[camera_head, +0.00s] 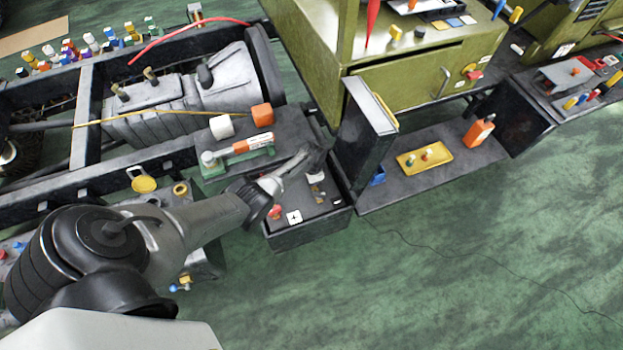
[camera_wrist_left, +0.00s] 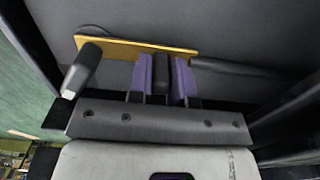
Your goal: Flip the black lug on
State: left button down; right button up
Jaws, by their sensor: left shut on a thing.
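The black lug (camera_wrist_left: 162,72) is a dark upright piece in front of a yellow strip (camera_wrist_left: 140,46) in the left wrist view. My left gripper (camera_wrist_left: 162,80) is shut on it, with one purple pad on each side. In the head view my left gripper (camera_head: 318,158) reaches in beside the dark box by the chassis; the lug cannot be made out there. My right gripper is not in view.
A dark open-topped box (camera_head: 312,236) lies below my left gripper. A black upright panel (camera_head: 366,140) stands close at its right. An orange-and-green tool (camera_head: 240,148) lies at its left. A yellow tray (camera_head: 424,160) sits on the dark shelf.

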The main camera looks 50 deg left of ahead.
pick_arm(q)
jog(key=c, duration=1)
grip_release()
jog(key=shift+c, duration=0.2)
notch_tip(320, 180, up, 14)
jog(key=p, duration=0.6)
jog(key=shift+p, duration=0.35)
jog(key=shift+f, duration=0.1)
jog(key=shift+s, duration=0.1)
